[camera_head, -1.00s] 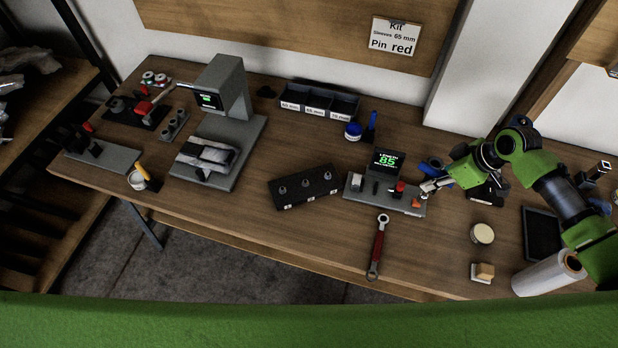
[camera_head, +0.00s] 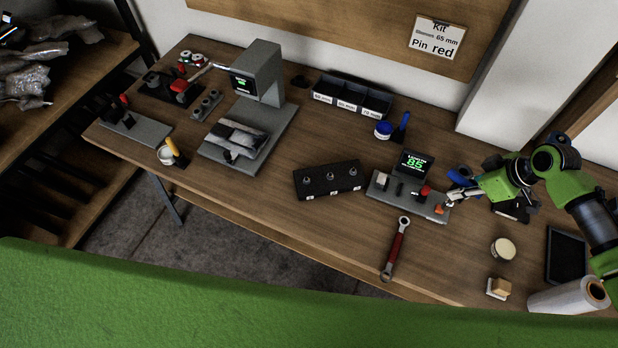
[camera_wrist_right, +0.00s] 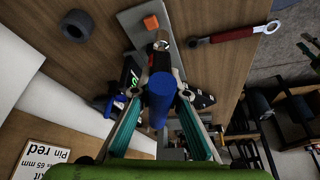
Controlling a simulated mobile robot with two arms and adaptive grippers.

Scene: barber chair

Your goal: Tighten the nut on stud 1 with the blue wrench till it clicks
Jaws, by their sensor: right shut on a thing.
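My right gripper (camera_head: 460,191) is at the right end of the grey device with the "85" display (camera_head: 415,163). In the right wrist view it (camera_wrist_right: 162,88) is shut on a blue cylindrical handle (camera_wrist_right: 157,103), which looks like that of the blue wrench. A metal ring shows just beyond the handle, near the device's orange part (camera_wrist_right: 151,22). My left gripper is not in view.
A red-handled wrench (camera_head: 396,250) lies in front of the device. A round tin (camera_head: 503,249) and a black tray (camera_head: 566,256) lie to the right. A grey press (camera_head: 262,75) stands left of the stud block, and labelled bins (camera_head: 350,97) stand behind it.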

